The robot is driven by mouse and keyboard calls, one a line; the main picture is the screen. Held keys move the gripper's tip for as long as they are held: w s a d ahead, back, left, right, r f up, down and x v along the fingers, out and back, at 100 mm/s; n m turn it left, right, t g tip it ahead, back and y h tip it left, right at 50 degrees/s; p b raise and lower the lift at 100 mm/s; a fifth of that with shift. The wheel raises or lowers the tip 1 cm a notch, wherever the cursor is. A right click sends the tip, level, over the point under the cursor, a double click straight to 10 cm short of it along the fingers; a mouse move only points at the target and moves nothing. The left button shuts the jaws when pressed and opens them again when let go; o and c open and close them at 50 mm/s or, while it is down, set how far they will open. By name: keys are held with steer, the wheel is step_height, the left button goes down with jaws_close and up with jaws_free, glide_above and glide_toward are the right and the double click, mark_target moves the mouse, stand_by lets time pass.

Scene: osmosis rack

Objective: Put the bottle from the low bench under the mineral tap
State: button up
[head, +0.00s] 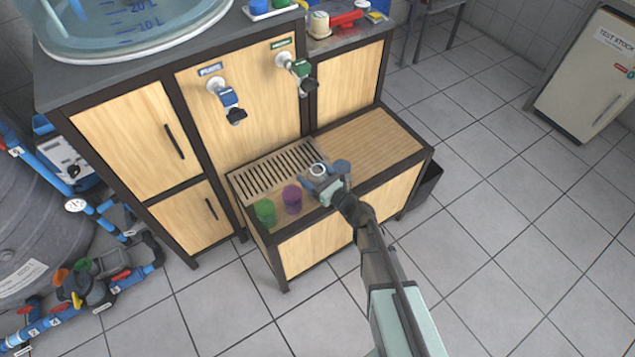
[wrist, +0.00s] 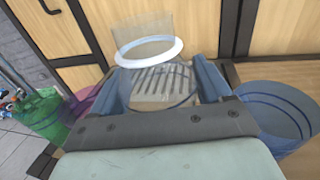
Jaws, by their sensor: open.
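A clear bottle with a white ring (head: 317,169) stands on the low bench (head: 365,140), near the slatted drain grate (head: 272,172). It also shows upright in the wrist view (wrist: 150,50). My gripper (head: 318,184) is open at the bottle, with one blue finger on each side of it in the wrist view (wrist: 163,88). Whether the fingers touch it I cannot tell. Two taps are on the wooden front above the grate: a blue one (head: 228,97) at left and a green one (head: 299,69) at right. Their labels are too small to read surely.
A green cup (head: 265,211) and a purple cup (head: 292,198) stand left of my gripper. A blue cup (head: 342,167) stands close on its right, also in the wrist view (wrist: 275,112). The bench's right part is clear.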

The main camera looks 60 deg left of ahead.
steer(key=c, duration=0.8)
